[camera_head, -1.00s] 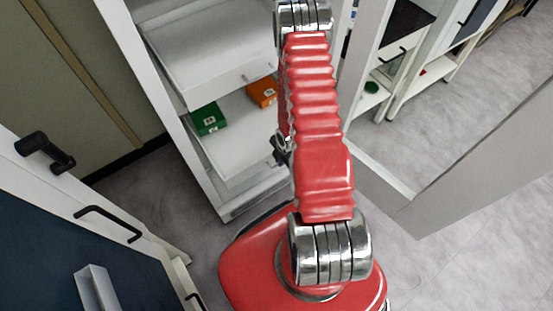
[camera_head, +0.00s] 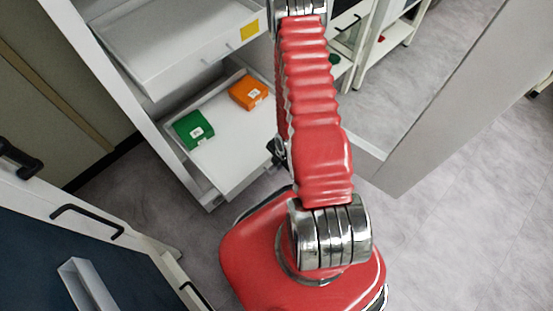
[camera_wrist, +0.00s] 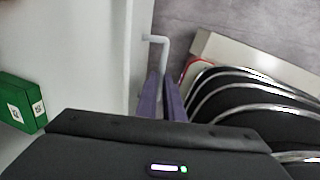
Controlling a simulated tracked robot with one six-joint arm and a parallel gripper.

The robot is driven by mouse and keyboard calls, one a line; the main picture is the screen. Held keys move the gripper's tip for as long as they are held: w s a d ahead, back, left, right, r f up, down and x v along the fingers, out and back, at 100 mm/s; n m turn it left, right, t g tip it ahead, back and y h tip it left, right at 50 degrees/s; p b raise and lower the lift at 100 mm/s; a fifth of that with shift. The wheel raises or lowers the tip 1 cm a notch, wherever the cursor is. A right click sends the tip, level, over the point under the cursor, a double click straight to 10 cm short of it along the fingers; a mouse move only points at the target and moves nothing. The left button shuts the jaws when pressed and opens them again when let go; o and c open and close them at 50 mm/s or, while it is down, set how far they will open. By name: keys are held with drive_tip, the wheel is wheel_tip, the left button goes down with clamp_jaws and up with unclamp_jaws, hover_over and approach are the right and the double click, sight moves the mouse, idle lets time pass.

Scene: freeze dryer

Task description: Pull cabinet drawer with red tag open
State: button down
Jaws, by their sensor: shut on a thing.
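The lower white cabinet drawer (camera_head: 231,155) stands pulled out, with a green box (camera_head: 193,129) and an orange box (camera_head: 247,93) in it. Its interior (camera_wrist: 60,70) and the green box (camera_wrist: 20,102) also show in the wrist view. My gripper (camera_wrist: 164,90) has its purple fingers shut on the light-coloured drawer handle (camera_wrist: 155,39) at the drawer's front. In the head view my arm hides the gripper and handle. I cannot make out a red tag on this drawer.
An upper drawer (camera_head: 160,70) with a yellow tag (camera_head: 250,30) is also out, above the lower one. A white cabinet door (camera_head: 440,110) stands open at right. A dark-fronted unit with black handles (camera_head: 87,221) is at lower left. Grey floor (camera_head: 460,200) is clear at right.

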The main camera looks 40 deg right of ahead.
drive_tip(key=shift+d, duration=0.2)
idle(0.3)
drive_tip(key=c, duration=1.9)
unclamp_jaws()
drive_tip(key=shift+s, duration=0.1)
drive_tip(key=shift+a, duration=0.1)
drive_tip(key=shift+r, duration=0.1)
wheel_tip(320, 180, up, 13)
drive_tip(key=s, duration=0.2)
drive_tip(key=shift+s+d+r, duration=0.15)
drive_tip(key=shift+s+d, duration=0.05)
drive_tip(key=shift+s, duration=0.2)
